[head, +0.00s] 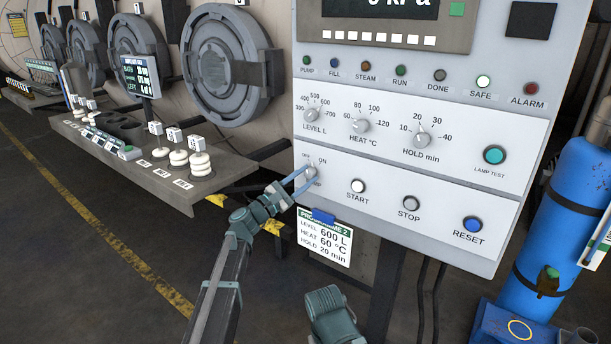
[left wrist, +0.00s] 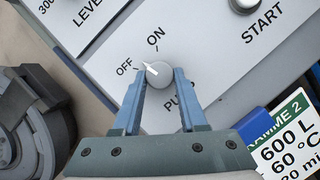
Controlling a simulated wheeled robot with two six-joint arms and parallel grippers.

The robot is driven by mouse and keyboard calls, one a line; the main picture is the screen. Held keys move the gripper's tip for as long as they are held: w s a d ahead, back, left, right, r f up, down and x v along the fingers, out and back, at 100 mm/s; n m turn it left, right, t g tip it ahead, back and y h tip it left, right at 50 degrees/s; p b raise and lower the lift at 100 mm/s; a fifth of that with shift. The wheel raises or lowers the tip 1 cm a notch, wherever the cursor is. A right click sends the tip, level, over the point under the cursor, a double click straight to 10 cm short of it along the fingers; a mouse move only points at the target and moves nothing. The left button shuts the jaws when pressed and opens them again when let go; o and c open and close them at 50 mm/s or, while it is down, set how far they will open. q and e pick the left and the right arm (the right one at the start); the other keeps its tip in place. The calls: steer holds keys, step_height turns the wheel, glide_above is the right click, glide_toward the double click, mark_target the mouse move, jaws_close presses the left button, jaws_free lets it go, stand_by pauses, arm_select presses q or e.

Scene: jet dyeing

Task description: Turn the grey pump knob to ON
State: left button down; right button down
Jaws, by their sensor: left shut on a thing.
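The grey pump knob (head: 311,172) is on the lower left of the control panel, beside its OFF and ON labels. In the left wrist view the knob (left wrist: 162,76) is round, and its white pointer tilts up and left, on the OFF side of the ON mark. My left gripper (head: 303,178) reaches it from below left. Its two blue fingers (left wrist: 160,80) are shut on the knob, one on each side. The fingers hide part of the PUMP label. The fingers of my right gripper do not show.
START (head: 358,186), STOP (head: 409,203) and RESET (head: 473,224) buttons sit right of the knob. A programme card (head: 325,240) hangs just below the panel. A blue cylinder (head: 565,225) stands at the right. A shelf with sample pots (head: 199,162) is at the left.

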arm_select(q)
steer(key=m+g+p, duration=0.1)
steer(key=m, duration=0.1)
steer(key=m+g+p, duration=0.1)
steer(key=m, duration=0.1)
steer(key=m+g+p, duration=0.1)
steer(key=m, duration=0.1)
steer(key=shift+w+a+r+m, duration=0.1)
steer(key=shift+w+r+m, duration=0.05)
steer(key=shift+r+m, duration=0.2)
steer(key=shift+m+g+y+p, duration=0.3)
steer(key=shift+m+g+p, duration=0.2)
steer(key=shift+m+p, duration=1.15)
steer(key=shift+m, duration=0.4)
steer(key=shift+c, duration=2.2)
jaws_free()
steer(key=shift+a, duration=0.1)
steer(key=v, duration=1.3)
steer(key=shift+s+a+b, duration=0.25)
steer(key=shift+a+b, duration=0.05)
steer(key=shift+b, duration=0.05)
steer(key=shift+r, duration=0.1)
